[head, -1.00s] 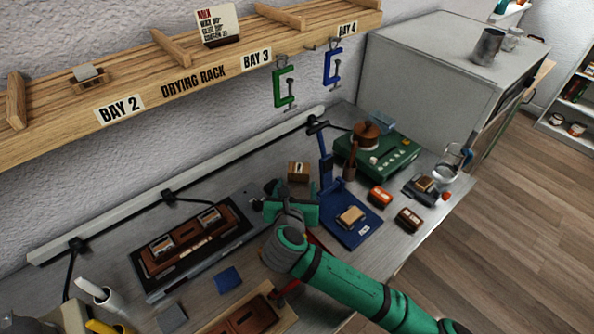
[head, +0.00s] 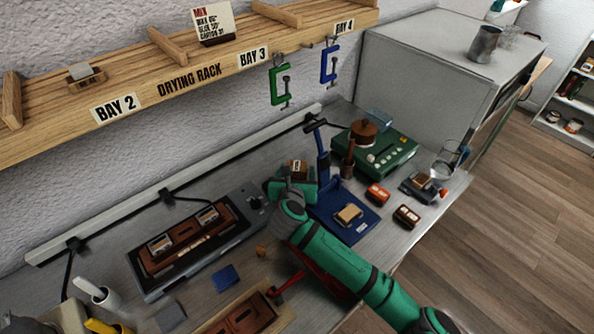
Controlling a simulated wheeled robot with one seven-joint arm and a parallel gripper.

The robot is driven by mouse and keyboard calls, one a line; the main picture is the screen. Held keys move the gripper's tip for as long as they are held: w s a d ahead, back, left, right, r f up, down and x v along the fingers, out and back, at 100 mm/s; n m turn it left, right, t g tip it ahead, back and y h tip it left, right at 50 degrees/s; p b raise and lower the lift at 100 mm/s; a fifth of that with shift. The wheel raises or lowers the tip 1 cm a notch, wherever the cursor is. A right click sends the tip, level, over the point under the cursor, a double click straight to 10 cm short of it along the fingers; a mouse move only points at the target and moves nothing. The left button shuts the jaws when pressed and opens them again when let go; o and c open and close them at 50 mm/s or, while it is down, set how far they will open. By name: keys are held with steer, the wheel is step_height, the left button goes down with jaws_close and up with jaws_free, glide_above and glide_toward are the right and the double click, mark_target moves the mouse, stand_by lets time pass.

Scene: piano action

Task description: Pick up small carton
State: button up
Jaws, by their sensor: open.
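The small carton (head: 297,168), a brown box with a pale label on top, is on the bench near the wall, left of the blue stand. My green gripper (head: 290,187) is right at it, and its body hides the carton's lower part. The jaws are open. The fingertips are largely hidden, so I cannot tell whether they are on both sides of the carton or touching it.
A blue stand (head: 355,229) with a small block is right of my gripper. A green hotplate (head: 390,150) with a copper pot is behind it. A long grey unit (head: 165,282) lies left. Green and blue clamps hang from the drying rack (head: 190,80) above.

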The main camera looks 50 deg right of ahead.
steer(key=shift+c, duration=0.6)
steer(key=shift+a, duration=0.1)
steer(key=c, duration=0.8)
steer(key=shift+w+r, duration=0.1)
steer(key=shift+r, duration=0.05)
